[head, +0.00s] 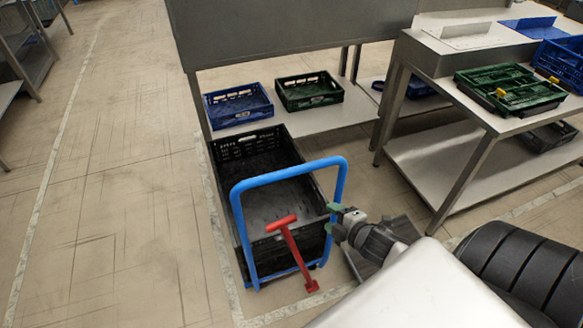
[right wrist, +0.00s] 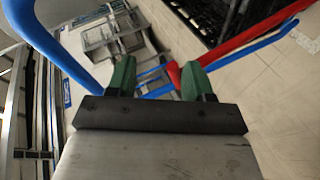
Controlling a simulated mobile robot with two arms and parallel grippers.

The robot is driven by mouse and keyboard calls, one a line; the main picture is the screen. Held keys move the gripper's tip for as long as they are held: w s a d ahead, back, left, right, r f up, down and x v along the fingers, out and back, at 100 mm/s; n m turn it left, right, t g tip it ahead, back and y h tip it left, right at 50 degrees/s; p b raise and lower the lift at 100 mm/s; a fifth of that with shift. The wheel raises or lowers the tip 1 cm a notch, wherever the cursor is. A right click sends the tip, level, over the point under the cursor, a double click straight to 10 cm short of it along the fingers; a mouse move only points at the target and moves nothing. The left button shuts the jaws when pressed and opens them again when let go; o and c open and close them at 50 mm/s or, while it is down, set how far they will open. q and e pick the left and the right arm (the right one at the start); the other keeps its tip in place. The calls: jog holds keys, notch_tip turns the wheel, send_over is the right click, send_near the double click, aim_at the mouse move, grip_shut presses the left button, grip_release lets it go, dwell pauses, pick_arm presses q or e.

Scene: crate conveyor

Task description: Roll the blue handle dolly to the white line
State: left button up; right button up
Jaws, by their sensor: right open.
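The dolly has an upright blue handle (head: 237,210) at its near end. A black crate (head: 222,192) sits on the dolly behind the handle. My right gripper (head: 331,217) is open, with its green fingertips close beside the handle's right post; I cannot tell whether they touch it. In the right wrist view the right gripper (right wrist: 158,80) shows its green fingers apart, with part of the blue handle (right wrist: 30,35) at the upper left. A pale line (head: 39,205) runs along the floor at the left, and another pale line (head: 215,230) runs close beside the dolly. My left gripper is out of view.
A red T-shaped bar (head: 293,250) stands within the handle frame. Behind the dolly, a low shelf (head: 310,118) holds a blue crate (head: 238,107) and a green crate (head: 308,92). A metal table (head: 475,110) stands at right. The left floor is open.

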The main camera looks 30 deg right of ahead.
aim_at(296, 175)
jog(key=w+a+r+n+t+y, duration=0.1)
jog(key=a+r+n, duration=0.1)
jog(key=r, duration=0.4)
jog(key=w+a+r+n+t+y, duration=0.1)
jog(key=a+r+n, duration=0.1)
jog(key=r, duration=0.4)
jog(key=p+x, duration=0.1)
jog(key=x, duration=0.9)
jog(key=shift+w+d+r, duration=0.1)
jog(key=shift+w, duration=0.25)
jog(key=shift+c, duration=0.5)
grip_shut()
